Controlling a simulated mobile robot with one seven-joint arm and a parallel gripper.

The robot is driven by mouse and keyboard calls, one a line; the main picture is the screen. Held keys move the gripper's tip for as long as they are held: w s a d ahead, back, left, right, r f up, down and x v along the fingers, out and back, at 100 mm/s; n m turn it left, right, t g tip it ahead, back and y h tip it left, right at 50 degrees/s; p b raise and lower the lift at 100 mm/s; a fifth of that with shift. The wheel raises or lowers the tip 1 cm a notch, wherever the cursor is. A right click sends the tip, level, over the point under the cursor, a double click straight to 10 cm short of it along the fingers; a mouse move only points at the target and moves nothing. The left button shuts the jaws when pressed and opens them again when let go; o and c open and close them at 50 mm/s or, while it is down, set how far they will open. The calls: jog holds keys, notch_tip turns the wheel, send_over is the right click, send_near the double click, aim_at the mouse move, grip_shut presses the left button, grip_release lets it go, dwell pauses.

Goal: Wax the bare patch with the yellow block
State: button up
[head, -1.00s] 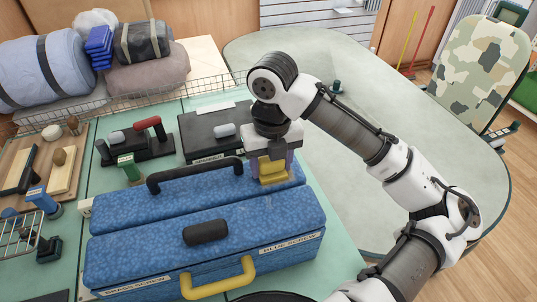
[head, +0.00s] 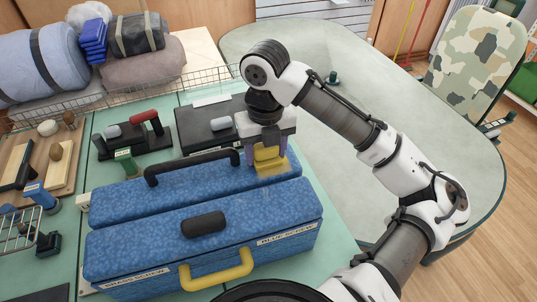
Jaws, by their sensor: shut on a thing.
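My gripper (head: 268,150) points down over the right end of the rear blue case (head: 130,196). It is shut on the yellow block (head: 268,155). The block is low at the case's top; I cannot tell whether it touches. A paler yellowish area shows just below the block on the case top; I cannot tell whether it is the bare patch or part of the block. The gripper hides the surface behind it.
The rear case has a black handle (head: 190,164). The front blue case (head: 130,250) has a black grip (head: 203,224) and a yellow handle (head: 216,270). A black flat case (head: 205,135) lies behind. A wire rack edge and rolled bundles stand at the back left.

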aim_at(269, 165)
jog(key=shift+w+a, duration=0.3)
jog(key=shift+w, duration=0.6)
jog(key=shift+s, duration=0.1)
jog(key=shift+s+d+p, duration=0.1)
jog(key=shift+s+d, duration=0.15)
jog(key=shift+s, duration=0.45)
jog(key=shift+s+d+p, duration=0.15)
jog(key=shift+s+d, duration=0.1)
jog(key=shift+s, duration=0.45)
jog(key=shift+s+d+p, duration=0.1)
jog(key=shift+s+d, duration=0.15)
jog(key=shift+s, duration=0.45)
jog(key=shift+f, duration=0.1)
jog(key=shift+r+p, duration=0.75)
jog(key=shift+r, duration=0.1)
